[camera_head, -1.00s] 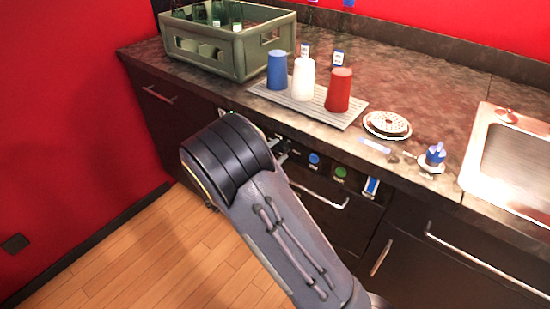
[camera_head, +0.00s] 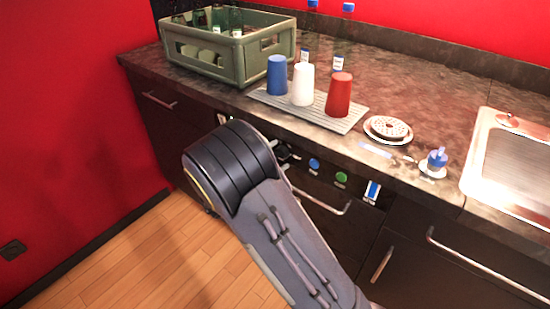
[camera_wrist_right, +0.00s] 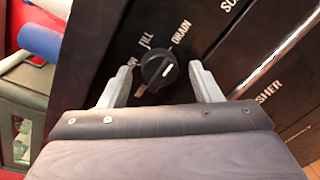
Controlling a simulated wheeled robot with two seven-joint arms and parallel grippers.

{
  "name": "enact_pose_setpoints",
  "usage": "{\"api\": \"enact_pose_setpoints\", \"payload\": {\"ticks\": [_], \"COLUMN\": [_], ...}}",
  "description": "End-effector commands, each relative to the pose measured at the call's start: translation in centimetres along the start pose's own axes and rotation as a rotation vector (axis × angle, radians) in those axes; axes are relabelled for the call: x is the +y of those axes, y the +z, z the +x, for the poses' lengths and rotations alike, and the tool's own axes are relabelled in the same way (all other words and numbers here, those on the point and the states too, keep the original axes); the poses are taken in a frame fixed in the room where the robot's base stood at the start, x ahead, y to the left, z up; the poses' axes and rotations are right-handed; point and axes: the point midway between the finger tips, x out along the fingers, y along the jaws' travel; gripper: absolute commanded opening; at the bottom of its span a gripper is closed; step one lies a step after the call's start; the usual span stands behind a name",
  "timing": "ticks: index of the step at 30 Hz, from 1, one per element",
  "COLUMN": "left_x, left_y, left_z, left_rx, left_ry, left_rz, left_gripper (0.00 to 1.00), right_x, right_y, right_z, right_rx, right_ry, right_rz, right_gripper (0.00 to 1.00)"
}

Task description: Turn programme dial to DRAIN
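The programme dial (camera_wrist_right: 158,70) is a round black knob with a white pointer mark on a dark panel. White lettering surrounds it; FILL (camera_wrist_right: 146,41) is above it and DRAIN (camera_wrist_right: 181,32) is to the upper right. My right gripper (camera_wrist_right: 160,88) is open, with one grey finger on each side of the dial and gaps visible between fingers and knob. In the head view my right arm covers most of the gripper. My left gripper is not in view.
On the panel are a blue button (camera_head: 314,164), a green button (camera_head: 341,178) and a blue-and-white switch (camera_head: 373,191). A handle (camera_head: 322,201) runs below them. Blue, white and red cups (camera_head: 339,95) stand on a ribbed mat (camera_head: 262,97) above; a green crate (camera_head: 215,58) is behind.

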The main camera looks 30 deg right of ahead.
Motion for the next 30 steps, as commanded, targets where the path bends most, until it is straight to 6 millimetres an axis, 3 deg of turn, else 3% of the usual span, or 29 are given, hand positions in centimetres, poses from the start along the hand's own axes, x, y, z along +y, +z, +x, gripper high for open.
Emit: {"api": "enact_pose_setpoints", "payload": {"ticks": [8, 21, 30], "left_x": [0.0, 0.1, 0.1], "left_y": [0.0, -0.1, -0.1], "left_z": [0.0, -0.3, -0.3], "left_rx": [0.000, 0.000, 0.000], "left_ry": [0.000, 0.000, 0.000], "left_rz": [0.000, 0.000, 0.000], "left_gripper": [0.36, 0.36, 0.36], "right_x": [0.1, 0.0, 0.0], "right_y": [-0.1, 0.0, 0.0], "right_z": [-0.8, -7.2, -7.8], "right_rx": [0.002, 0.001, 0.000], "right_ry": [0.002, 0.001, 0.000], "right_rz": [0.000, 0.000, 0.000], "right_gripper": [0.58, 0.58, 0.58]}}
